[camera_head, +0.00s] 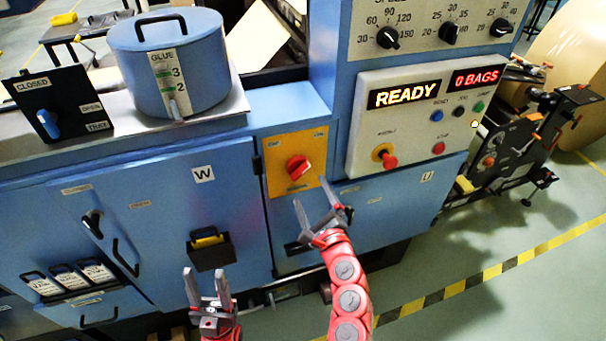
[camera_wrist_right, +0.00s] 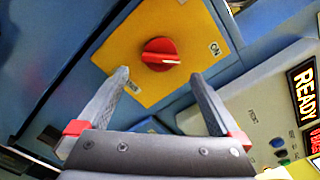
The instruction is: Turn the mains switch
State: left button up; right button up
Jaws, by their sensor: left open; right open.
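The mains switch is a red knob (camera_head: 298,167) on a yellow plate (camera_head: 284,181) on the front of the blue machine. My left gripper (camera_head: 205,285) is open and empty, low in front of the cabinet doors.
A control panel (camera_head: 410,118) with a READY display (camera_head: 404,94) and a red push button (camera_head: 389,160) is right of the switch. A blue glue pot (camera_head: 165,60) stands on the worktop. Open floor lies at lower right.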

aim_at(302, 174)
jog(key=p+x, duration=0.1)
jog(key=x, duration=0.6)
jog(key=shift+w+d, duration=0.1)
jog(key=shift+f, duration=0.1)
jog(key=c, duration=1.2)
